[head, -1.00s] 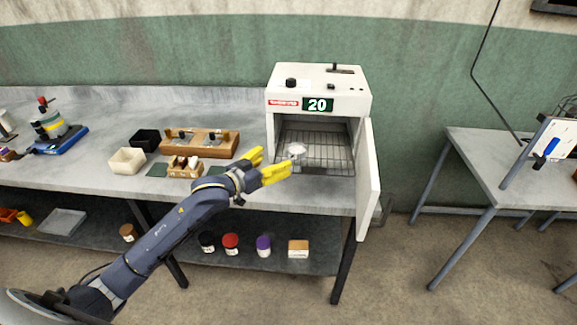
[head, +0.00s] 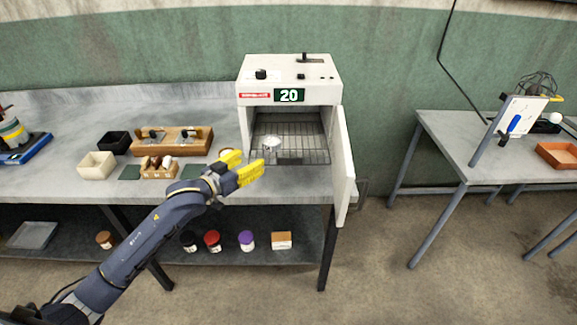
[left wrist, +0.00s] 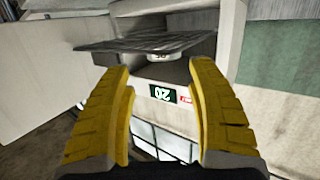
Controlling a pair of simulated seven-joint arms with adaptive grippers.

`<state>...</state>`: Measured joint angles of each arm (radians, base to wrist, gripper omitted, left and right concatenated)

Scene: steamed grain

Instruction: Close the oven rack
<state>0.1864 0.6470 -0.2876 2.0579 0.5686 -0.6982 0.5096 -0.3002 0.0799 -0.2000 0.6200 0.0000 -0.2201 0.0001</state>
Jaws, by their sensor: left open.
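The white oven (head: 290,85) stands on the bench with its display reading 20. Its door (head: 343,165) is swung open to the right. The wire rack (head: 298,150) is inside and reaches out past the front opening. A small pale dish (head: 271,143) sits on the rack's left part. In the left wrist view, which looks upside down, the rack (left wrist: 150,42) shows ahead between and beyond the fingers. My left gripper (head: 248,165) has yellow fingers, is open and empty, and is just in front of the rack's left front, apart from it. My right gripper is not in view.
A wooden holder (head: 172,142), a black box (head: 115,142) and a cream box (head: 97,166) stand on the bench left of the oven. Several jars are on the lower shelf (head: 220,250). A second table (head: 470,150) is at the right, across open floor.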

